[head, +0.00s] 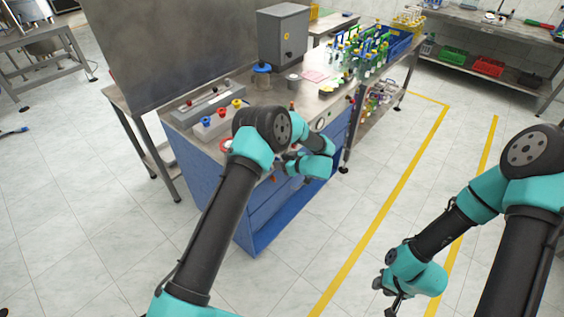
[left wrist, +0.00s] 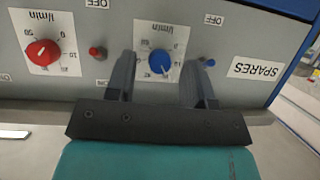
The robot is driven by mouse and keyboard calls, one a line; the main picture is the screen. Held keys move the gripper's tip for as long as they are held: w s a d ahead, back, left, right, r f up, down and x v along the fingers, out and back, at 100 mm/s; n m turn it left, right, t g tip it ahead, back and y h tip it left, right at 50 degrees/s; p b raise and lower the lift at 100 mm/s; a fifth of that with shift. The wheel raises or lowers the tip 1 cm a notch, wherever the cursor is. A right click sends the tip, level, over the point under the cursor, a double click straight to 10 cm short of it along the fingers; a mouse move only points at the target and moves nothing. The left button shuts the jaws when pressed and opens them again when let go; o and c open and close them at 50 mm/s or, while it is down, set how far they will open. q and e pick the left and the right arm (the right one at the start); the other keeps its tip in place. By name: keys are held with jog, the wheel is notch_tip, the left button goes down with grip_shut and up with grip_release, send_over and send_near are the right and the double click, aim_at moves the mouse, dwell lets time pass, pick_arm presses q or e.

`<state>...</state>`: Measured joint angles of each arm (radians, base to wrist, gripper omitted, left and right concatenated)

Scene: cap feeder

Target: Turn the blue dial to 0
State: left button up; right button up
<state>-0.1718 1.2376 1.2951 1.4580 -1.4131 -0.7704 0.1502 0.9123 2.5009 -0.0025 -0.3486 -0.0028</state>
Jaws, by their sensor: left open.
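The blue dial (left wrist: 160,62) sits on a white scale plate marked l/min in the left wrist view, where the lettering is upside down. A pale mark shows on its lower edge, but I cannot read its setting surely. My left gripper (left wrist: 160,84) is open, with one finger on each side of the dial; I cannot tell whether they touch it. In the head view my left gripper (head: 280,168) is at the bench's front, and my arm hides the blue dial. My right gripper (head: 392,301) hangs over the floor, far from the bench; its jaws are too small to judge.
A red dial (left wrist: 42,52) is left of the blue one. A red toggle (left wrist: 97,52) and a blue toggle (left wrist: 208,62) flank the blue dial's plate. A SPARES label (left wrist: 258,70) is further right. The bench top (head: 265,95) carries a grey box (head: 283,35) and bottle racks.

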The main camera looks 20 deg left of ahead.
pick_arm(q)
grip_shut()
dwell(0.5)
jog(key=shift+n, duration=0.3)
jog(key=n+t, duration=0.3)
jog(key=n, duration=0.1)
jog(key=n+t, duration=0.2)
jog(key=n, duration=0.3)
jog(key=s+f+n+t, duration=0.1)
jog(key=n+t, duration=0.2)
jog(key=n, duration=0.2)
jog(key=shift+a+t, duration=0.25)
jog(key=shift+t, duration=0.05)
dwell(0.4)
jog(key=shift+n, duration=0.3)
